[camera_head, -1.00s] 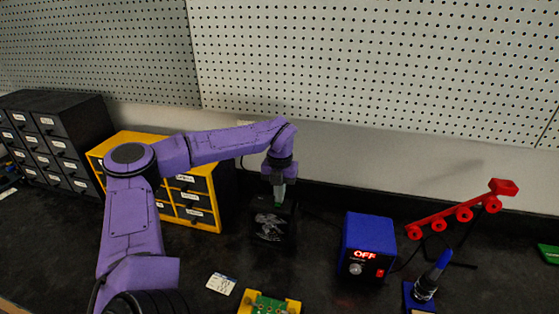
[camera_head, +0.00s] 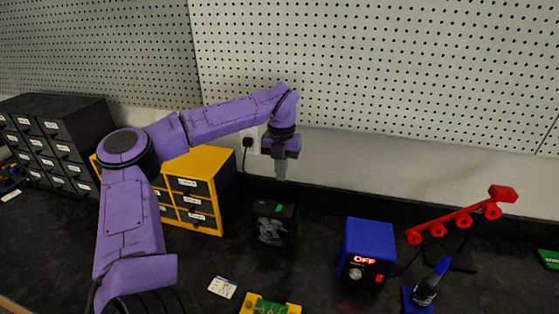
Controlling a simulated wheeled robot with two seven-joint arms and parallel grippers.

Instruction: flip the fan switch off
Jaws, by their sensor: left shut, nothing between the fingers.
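The fan is a black box (camera_head: 272,226) on the dark bench, in the middle of the head view, with a pale design on its front. A small green switch (camera_head: 279,208) shows on its top. My left gripper (camera_head: 281,172) points down above and slightly behind the fan, apart from it. It is shut and empty. How the switch is tilted is too small to tell. My right gripper does not show.
A blue box (camera_head: 367,246) with a lit "OFF" display stands to the right, near a red holder (camera_head: 457,219) and a soldering iron (camera_head: 430,281). A yellow drawer cabinet (camera_head: 222,178) and a black one (camera_head: 78,119) stand left. A pegboard wall (camera_head: 370,60) rises behind.

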